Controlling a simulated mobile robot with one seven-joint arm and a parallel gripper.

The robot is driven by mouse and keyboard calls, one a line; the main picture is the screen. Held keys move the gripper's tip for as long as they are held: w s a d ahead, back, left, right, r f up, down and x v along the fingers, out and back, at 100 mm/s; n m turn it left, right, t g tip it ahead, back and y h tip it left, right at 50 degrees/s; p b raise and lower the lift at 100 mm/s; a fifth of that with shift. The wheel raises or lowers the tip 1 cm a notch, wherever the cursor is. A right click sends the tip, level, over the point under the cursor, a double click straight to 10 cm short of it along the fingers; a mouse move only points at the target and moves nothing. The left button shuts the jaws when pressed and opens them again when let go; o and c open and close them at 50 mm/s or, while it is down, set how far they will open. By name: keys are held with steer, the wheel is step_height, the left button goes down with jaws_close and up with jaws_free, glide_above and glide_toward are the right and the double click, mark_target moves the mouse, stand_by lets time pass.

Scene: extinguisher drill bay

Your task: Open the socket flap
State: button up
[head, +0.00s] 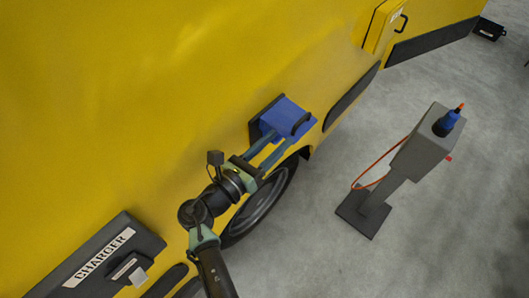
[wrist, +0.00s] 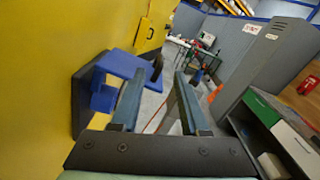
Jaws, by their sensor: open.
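The blue socket flap (head: 284,114) is on the side of the yellow vehicle, above the wheel. It stands out from its dark frame (wrist: 84,105). In the wrist view the flap (wrist: 120,63) juts right from the wall, with a smaller blue part (wrist: 103,98) below it. A dark handle (head: 303,122) is at the flap's outer edge. My gripper (head: 285,143) is open, just below the flap in the head view. In the wrist view the handle (wrist: 157,68) shows between the fingertips, nearer the left one. I cannot tell whether they touch.
A grey post (head: 412,158) with a blue plug (head: 447,122) and orange cable stands to the right on clear floor. A dark charger box (head: 105,255) is on the vehicle at lower left. The wheel (head: 258,210) is below my gripper. A grey cabinet (wrist: 262,60) is at right in the wrist view.

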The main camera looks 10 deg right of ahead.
steer(key=v, duration=0.3)
steer(key=shift+s+a, duration=0.25)
steer(key=shift+a, duration=0.05)
stand_by(0.3)
